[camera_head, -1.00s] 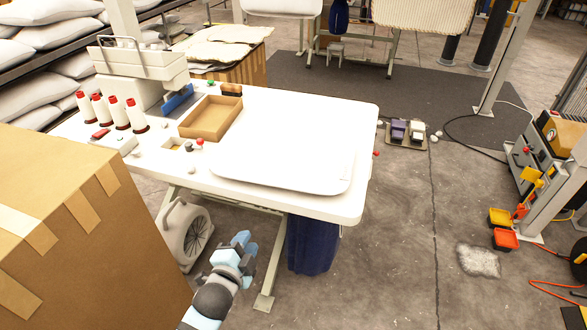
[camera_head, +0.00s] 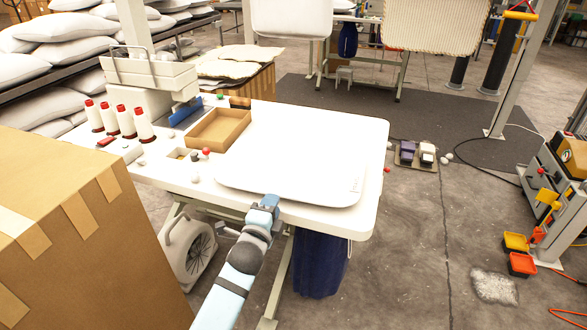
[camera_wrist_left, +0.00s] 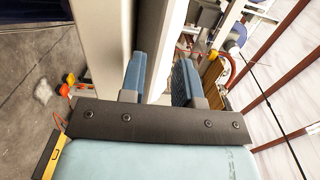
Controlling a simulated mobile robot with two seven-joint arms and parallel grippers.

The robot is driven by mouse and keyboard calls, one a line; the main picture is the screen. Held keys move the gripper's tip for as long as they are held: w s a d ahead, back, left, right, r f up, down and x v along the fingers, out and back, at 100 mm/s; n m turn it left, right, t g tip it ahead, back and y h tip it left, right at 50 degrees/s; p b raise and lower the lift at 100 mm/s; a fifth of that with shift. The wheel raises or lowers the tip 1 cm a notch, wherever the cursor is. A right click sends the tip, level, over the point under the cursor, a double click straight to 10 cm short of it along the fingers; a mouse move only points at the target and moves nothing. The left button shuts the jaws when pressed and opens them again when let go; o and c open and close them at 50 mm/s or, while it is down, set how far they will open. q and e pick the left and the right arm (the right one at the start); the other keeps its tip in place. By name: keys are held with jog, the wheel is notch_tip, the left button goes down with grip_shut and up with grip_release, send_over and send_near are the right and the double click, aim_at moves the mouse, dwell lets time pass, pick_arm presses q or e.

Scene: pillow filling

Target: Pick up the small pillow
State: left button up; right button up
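The small pillow (camera_head: 300,165) is white and flat, with rounded corners, and lies on the white work table (camera_head: 372,165). My left gripper (camera_head: 268,202) is at the pillow's near edge, around the middle of the table's front. In the left wrist view, the two blue fingers (camera_wrist_left: 160,68) stand apart. A white band, apparently the pillow's edge (camera_wrist_left: 150,25), shows between or just beyond them; I cannot tell whether they touch it. My right gripper is in neither view.
An open cardboard box (camera_head: 218,128) and red-topped thread spools (camera_head: 125,120) stand on the table's left part. A large carton (camera_head: 75,230) fills the near left. A dark blue bin (camera_head: 318,265) stands under the table.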

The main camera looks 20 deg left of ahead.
aim_at(278, 192)
pick_arm(q)
jog(key=shift+w, duration=2.65)
jog(key=shift+c, duration=0.3)
grip_shut()
notch_tip(278, 192, up, 5)
jog(key=p, duration=0.4)
jog(key=shift+r+p, duration=0.1)
jog(key=shift+p, duration=0.25)
